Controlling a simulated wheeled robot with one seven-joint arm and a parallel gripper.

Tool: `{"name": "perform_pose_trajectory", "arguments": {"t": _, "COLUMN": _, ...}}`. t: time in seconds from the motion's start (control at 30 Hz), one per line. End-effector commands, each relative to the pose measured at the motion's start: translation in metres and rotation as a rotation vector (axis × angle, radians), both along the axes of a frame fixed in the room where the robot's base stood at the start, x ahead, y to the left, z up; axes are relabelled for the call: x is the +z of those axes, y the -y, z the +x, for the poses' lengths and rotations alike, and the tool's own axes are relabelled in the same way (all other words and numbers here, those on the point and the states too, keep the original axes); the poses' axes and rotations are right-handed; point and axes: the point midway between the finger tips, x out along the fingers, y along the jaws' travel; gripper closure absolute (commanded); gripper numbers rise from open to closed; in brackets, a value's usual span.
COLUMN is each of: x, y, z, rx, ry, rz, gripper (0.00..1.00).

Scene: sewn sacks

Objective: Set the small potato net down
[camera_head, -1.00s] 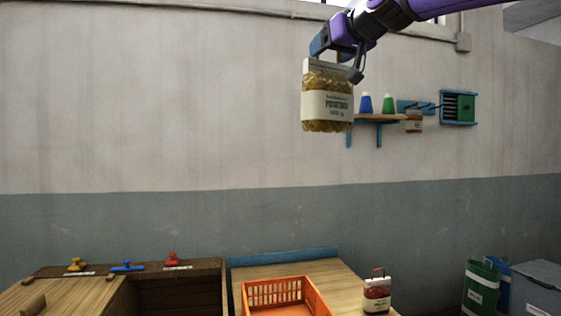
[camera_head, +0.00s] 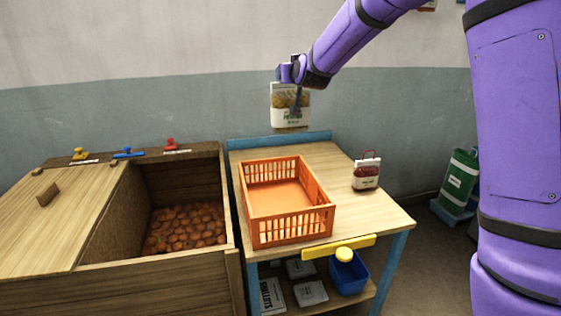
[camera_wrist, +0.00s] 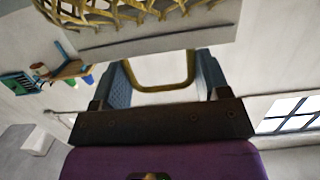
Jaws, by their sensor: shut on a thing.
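The small potato net (camera_head: 290,106), yellowish mesh with a white label, hangs upright from my gripper (camera_head: 296,84) in the head view. It is in the air near the wall, above the back edge of the wooden table (camera_head: 345,215). In the wrist view my gripper (camera_wrist: 160,75) is shut on the net's yellow handle loop, and part of the yellow mesh (camera_wrist: 120,14) shows at the top edge. The net's underside appears clear of the table.
An orange crate (camera_head: 325,222), empty, stands on the table's left part. A small red net (camera_head: 366,177) stands to its right. The tabletop in front of the red net is bare. A wooden bin (camera_head: 225,200) with orange-brown produce is at left. A yellow-knobbed bar (camera_head: 322,250) runs along the front edge.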

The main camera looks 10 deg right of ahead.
Motion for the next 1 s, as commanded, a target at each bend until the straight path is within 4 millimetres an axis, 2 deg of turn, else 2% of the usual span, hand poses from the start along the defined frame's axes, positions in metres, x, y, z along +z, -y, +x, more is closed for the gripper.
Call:
{"name": "perform_pose_trajectory", "arguments": {"t": 0.03, "x": -0.025, "y": -0.001, "z": 0.003, "rx": -0.003, "ry": -0.006, "rz": -0.004, "gripper": 0.94}}
{"name": "perform_pose_trajectory", "arguments": {"t": 0.1, "x": -0.057, "y": -0.001, "z": 0.006, "rx": -0.009, "ry": -0.005, "rz": -0.006, "gripper": 0.94}}
{"name": "perform_pose_trajectory", "arguments": {"t": 0.27, "x": -0.128, "y": -0.003, "z": 0.004, "rx": -0.016, "ry": 0.001, "rz": -0.009, "gripper": 0.94}}
{"name": "perform_pose_trajectory", "arguments": {"t": 0.4, "x": -0.188, "y": -0.004, "z": -0.004, "rx": -0.016, "ry": 0.008, "rz": -0.008, "gripper": 0.94}}
{"name": "perform_pose_trajectory", "arguments": {"t": 0.5, "x": -0.223, "y": -0.005, "z": -0.013, "rx": -0.013, "ry": 0.014, "rz": -0.004, "gripper": 0.94}}
{"name": "perform_pose_trajectory", "arguments": {"t": 0.6, "x": -0.250, "y": -0.007, "z": -0.022, "rx": -0.010, "ry": 0.018, "rz": 0.001, "gripper": 0.94}}
{"name": "perform_pose_trajectory", "arguments": {"t": 0.7, "x": -0.267, "y": -0.007, "z": -0.029, "rx": -0.007, "ry": 0.023, "rz": 0.004, "gripper": 0.94}}
{"name": "perform_pose_trajectory", "arguments": {"t": 0.87, "x": -0.284, "y": -0.008, "z": -0.034, "rx": -0.004, "ry": 0.026, "rz": 0.007, "gripper": 0.94}}
{"name": "perform_pose_trajectory", "arguments": {"t": 1.0, "x": -0.307, "y": -0.008, "z": -0.035, "rx": -0.005, "ry": 0.026, "rz": 0.007, "gripper": 0.94}}
